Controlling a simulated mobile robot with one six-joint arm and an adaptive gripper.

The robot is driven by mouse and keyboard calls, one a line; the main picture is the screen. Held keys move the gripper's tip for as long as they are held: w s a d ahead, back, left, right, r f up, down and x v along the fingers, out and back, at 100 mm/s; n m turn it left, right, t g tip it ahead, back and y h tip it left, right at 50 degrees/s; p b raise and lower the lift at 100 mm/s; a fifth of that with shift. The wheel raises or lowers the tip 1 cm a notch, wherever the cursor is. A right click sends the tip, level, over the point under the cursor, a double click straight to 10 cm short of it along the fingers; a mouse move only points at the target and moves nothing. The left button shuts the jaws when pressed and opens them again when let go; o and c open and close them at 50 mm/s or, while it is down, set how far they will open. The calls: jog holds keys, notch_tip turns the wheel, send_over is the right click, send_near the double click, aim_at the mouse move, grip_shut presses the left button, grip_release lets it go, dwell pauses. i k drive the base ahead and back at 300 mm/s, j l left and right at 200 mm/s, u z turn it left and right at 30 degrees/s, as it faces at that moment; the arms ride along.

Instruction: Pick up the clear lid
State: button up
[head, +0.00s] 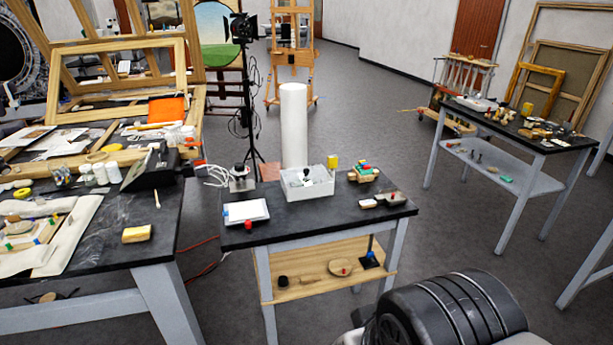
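I cannot make out a clear lid with certainty. On the small dark-topped table (330,222) in the middle, a pale open box (308,191) holds greyish, partly see-through contents with a small black-and-white item on top. To its left lies a flat white rectangular piece (246,211) with a grey rim, with a small red item at its front edge. Whether either includes the lid is too small to tell. A thick black ribbed part of my own arm fills the lower right. My gripper is not in view.
A yellow cup (333,162), coloured blocks (364,171) and small pieces (383,201) share the small table. Its lower wooden shelf (325,285) bears small items. A cluttered workbench (110,220) stands left, a tall white cylinder (294,125) behind. Open floor (455,235) lies right.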

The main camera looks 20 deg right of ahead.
aim_at(295, 178)
jog(key=i+l+z, duration=0.15)
jog(key=i+z, duration=0.2)
jog(key=i, duration=0.35)
jog(key=i+z, duration=0.35)
jog(key=i, duration=0.3)
jog(key=i+j+z, duration=0.35)
jog(key=i, duration=0.3)
